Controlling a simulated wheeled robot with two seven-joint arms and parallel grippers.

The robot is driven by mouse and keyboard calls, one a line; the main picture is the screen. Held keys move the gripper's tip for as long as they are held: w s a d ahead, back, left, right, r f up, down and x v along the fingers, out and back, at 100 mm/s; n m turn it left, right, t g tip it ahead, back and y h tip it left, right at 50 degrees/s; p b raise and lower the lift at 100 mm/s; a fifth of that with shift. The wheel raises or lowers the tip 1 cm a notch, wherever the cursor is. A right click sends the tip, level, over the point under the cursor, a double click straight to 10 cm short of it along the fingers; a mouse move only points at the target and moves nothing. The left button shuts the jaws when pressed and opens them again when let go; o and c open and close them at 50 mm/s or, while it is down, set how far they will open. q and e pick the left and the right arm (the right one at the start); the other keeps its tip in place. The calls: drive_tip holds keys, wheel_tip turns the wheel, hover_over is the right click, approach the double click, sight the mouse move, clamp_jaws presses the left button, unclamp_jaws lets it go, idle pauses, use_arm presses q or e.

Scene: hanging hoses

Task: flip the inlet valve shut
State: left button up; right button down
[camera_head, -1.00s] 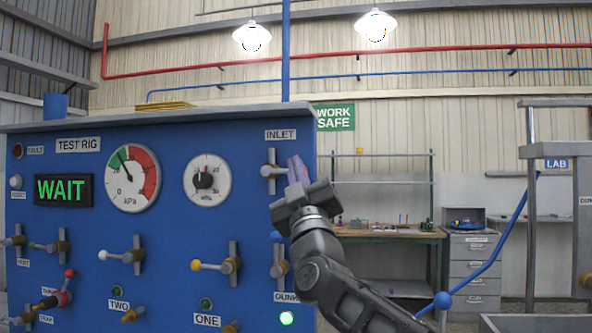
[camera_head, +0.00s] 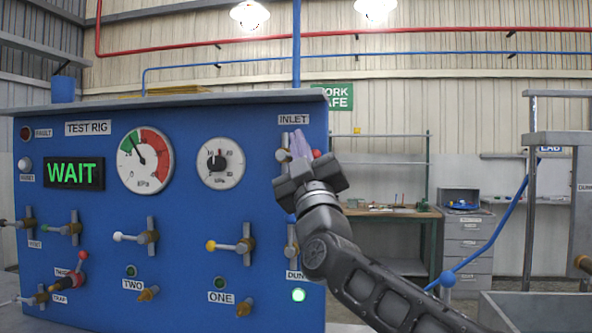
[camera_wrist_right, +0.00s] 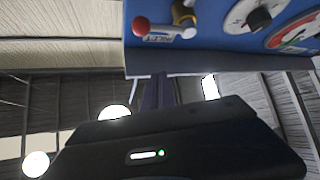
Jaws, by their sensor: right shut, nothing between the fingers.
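The inlet valve (camera_head: 283,154) sits under the INLET label at the upper right of the blue test rig panel (camera_head: 190,190). Its lever points right, mostly hidden behind my right gripper, and its red knob (camera_head: 316,153) shows just right of the fingers. In the wrist view the valve's brass body (camera_wrist_right: 184,14), pale lever and red knob appear upside down at the top. My right gripper (camera_head: 299,146) is shut and empty in front of the valve. Its fingers (camera_wrist_right: 158,90) appear apart from the lever in the wrist view. My left gripper is out of view.
The display (camera_head: 74,173) reads WAIT. Several other valves with levers line the panel below the gauges, one (camera_head: 291,238) close under my right gripper. A green lamp (camera_head: 299,295) is lit at lower right. A workbench (camera_head: 400,212) stands behind, right.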

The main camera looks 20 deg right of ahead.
drive_tip(key=b+v, duration=0.1)
drive_tip(key=v, duration=0.6)
drive_tip(key=shift+d+f, duration=0.35)
drive_tip(key=shift+d, duration=0.1)
drive_tip(key=shift+w+r, duration=0.1)
drive_tip(key=shift+w, duration=0.05)
